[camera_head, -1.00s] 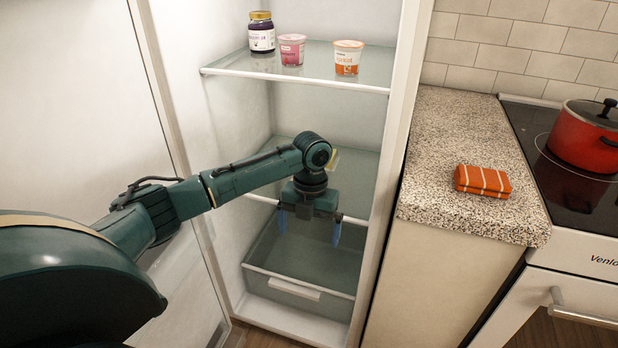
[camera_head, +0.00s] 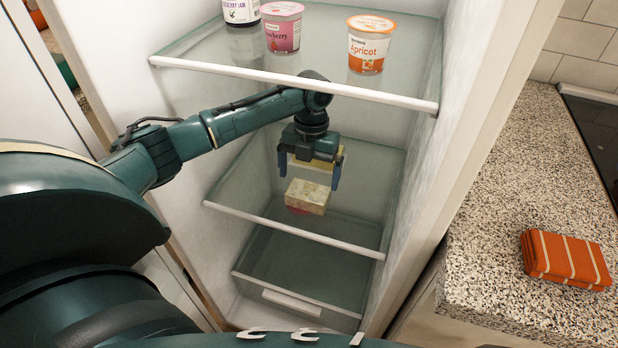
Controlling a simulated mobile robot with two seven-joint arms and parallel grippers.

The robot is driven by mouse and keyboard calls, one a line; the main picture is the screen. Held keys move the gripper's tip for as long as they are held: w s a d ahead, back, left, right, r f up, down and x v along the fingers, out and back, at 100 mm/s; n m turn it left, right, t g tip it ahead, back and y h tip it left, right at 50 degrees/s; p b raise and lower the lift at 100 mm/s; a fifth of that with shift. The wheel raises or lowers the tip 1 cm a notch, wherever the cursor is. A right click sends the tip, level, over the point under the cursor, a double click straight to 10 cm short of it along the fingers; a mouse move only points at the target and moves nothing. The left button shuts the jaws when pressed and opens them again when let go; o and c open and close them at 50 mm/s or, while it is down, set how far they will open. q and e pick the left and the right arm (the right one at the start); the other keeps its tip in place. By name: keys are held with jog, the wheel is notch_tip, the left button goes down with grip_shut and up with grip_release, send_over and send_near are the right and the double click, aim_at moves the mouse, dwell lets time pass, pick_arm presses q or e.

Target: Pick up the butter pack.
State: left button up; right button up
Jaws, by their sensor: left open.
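A cream block-shaped pack (camera_head: 307,194) with mottled sides sits on the middle glass shelf (camera_head: 235,192) of the open fridge, near the shelf's front. A second, pale yellow item (camera_head: 325,163) shows behind my left gripper, partly hidden by it. I cannot tell from the print which of the two is the butter pack. My left gripper (camera_head: 310,177) is open and points down between the top and middle shelves. Its fingers are spread above and behind the cream pack, with nothing visibly held. My right gripper is not in view.
The top shelf (camera_head: 290,77) holds a jam jar (camera_head: 241,12), a pink cup (camera_head: 283,28) and an apricot cup (camera_head: 368,45), close above my left arm. A drawer (camera_head: 300,270) is below. An orange striped cloth (camera_head: 566,260) lies on the speckled counter (camera_head: 500,215).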

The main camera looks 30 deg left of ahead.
aim_at(308, 190)
pick_arm(q)
jog(key=shift+w+a+f, duration=0.1)
jog(key=shift+w+f, duration=0.05)
jog(key=shift+f, duration=0.05)
jog(key=shift+w+a+f+b, duration=0.1)
jog(key=shift+f+b, duration=0.25)
jog(key=shift+f, duration=1.45)
jog(key=shift+a+f+b, duration=0.1)
jog(key=shift+f+b, duration=0.2)
jog(key=shift+f, duration=1.45)
jog(key=shift+c, duration=0.4)
jog(key=c, duration=0.8)
